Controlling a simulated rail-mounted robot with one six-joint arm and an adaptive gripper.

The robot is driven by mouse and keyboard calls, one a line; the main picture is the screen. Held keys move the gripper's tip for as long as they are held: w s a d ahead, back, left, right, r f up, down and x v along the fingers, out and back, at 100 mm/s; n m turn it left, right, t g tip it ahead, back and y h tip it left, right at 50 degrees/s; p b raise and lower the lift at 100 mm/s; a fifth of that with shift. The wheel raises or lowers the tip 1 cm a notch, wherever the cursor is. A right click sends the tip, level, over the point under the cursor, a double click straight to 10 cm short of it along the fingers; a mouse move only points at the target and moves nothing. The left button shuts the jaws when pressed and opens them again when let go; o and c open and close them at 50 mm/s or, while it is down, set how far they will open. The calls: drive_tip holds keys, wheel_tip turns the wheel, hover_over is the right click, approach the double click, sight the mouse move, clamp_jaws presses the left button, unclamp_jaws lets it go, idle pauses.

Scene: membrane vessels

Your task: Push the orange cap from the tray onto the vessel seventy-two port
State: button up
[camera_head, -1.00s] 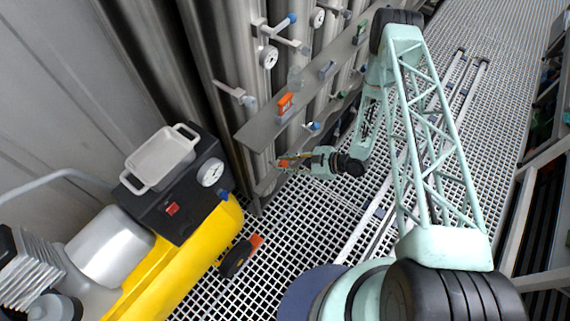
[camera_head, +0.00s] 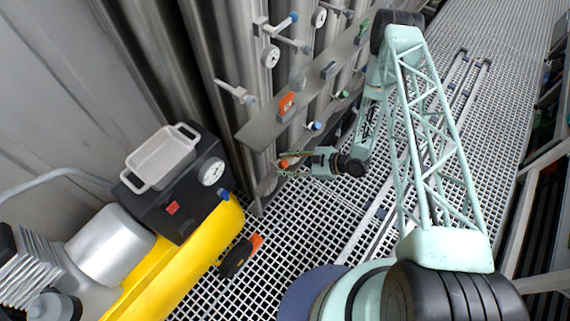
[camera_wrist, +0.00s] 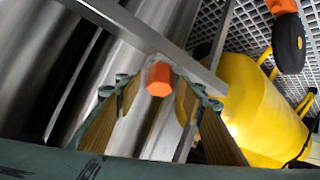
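The orange cap (camera_head: 285,163) is at the front of a silver vessel, by the low end of the rack. In the wrist view the cap (camera_wrist: 160,79) shows its hexagonal face between my fingertips, with a gap on both sides. What is behind it is hidden, so I cannot tell how far it sits on a port. My gripper (camera_head: 289,163) is open around the cap; its spread fingers also show in the wrist view (camera_wrist: 160,97). The grey tray (camera_head: 131,184) on the black box at left looks empty. No vessel number is readable.
A grey rail (camera_head: 262,131) crosses the vessels above my gripper and carries an orange block (camera_head: 287,104). Gauges and blue-handled valves stick out above. A yellow tank (camera_head: 185,265) with a black wheel (camera_head: 236,258) stands at lower left. Grated floor lies open between.

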drive_tip(key=shift+d+r, duration=0.1)
drive_tip(key=v, duration=1.1)
drive_tip(key=shift+d, duration=0.3)
drive_tip(key=shift+s+r, duration=0.1)
drive_tip(key=shift+r, duration=0.05)
idle(0.6)
